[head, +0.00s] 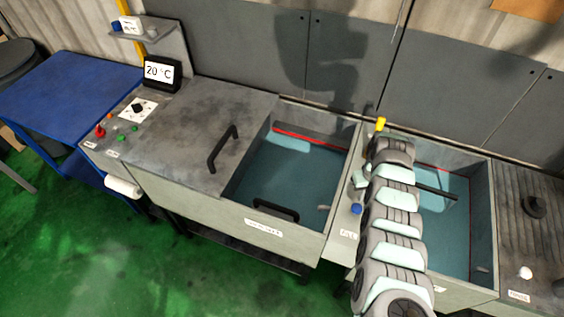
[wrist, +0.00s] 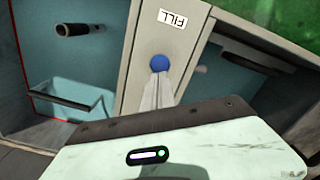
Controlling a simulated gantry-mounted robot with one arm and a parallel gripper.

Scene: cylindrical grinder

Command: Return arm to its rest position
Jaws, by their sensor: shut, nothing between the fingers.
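My arm (head: 392,230) reaches up from the lower right over the divider between two tanks. My gripper (wrist: 160,88) is shut, with its pale fingers together and empty. In the wrist view the fingertips appear right beside a round blue button (wrist: 158,63) below a "FILL" label (wrist: 175,20). I cannot tell whether they touch it. The blue button also shows in the head view (head: 356,209), just left of my arm. The fingertips are hard to make out in the head view.
The left tank (head: 337,203) is open, its grey lid (head: 203,120) with a black handle beside it. The right tank (head: 482,225) is partly hidden by my arm. A yellow part (head: 380,124) stands behind the arm. A display (head: 160,73) reads 20 °C. A blue table (head: 70,95) stands left.

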